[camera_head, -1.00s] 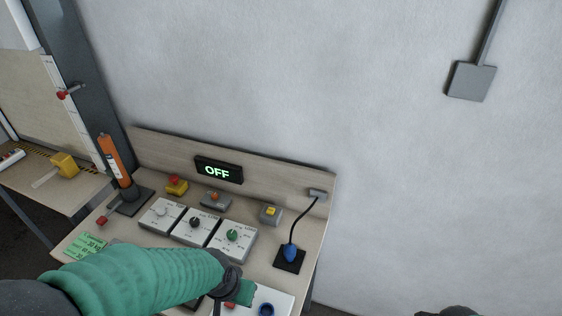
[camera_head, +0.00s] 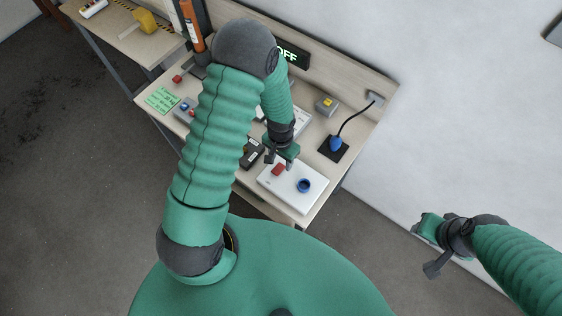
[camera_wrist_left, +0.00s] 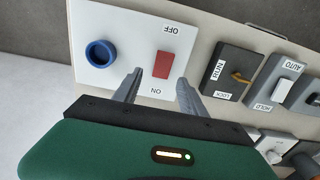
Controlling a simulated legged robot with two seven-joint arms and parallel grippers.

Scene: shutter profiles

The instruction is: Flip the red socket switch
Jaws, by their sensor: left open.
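The red socket switch (camera_head: 278,169) sits on a white socket plate (camera_head: 293,194) at the front of the bench, beside a round blue socket (camera_head: 304,186). In the left wrist view the red rocker (camera_wrist_left: 163,65) lies between an OFF label and an ON label. My left gripper (camera_head: 281,162) is open and empty, just by the switch. In the left wrist view its two fingertips (camera_wrist_left: 160,82) stand on either side of the rocker's ON end; I cannot tell whether they touch the plate. My right gripper (camera_head: 428,246) is away from the bench at the right; its jaw state is unclear.
A blue plug (camera_head: 336,143) on a black pad has a cable to the bench's back board. A dark key-switch box (camera_wrist_left: 231,72) is next to the plate. The display (camera_head: 291,53) is partly hidden by my left arm. A yellow-button box (camera_head: 326,106) stands behind.

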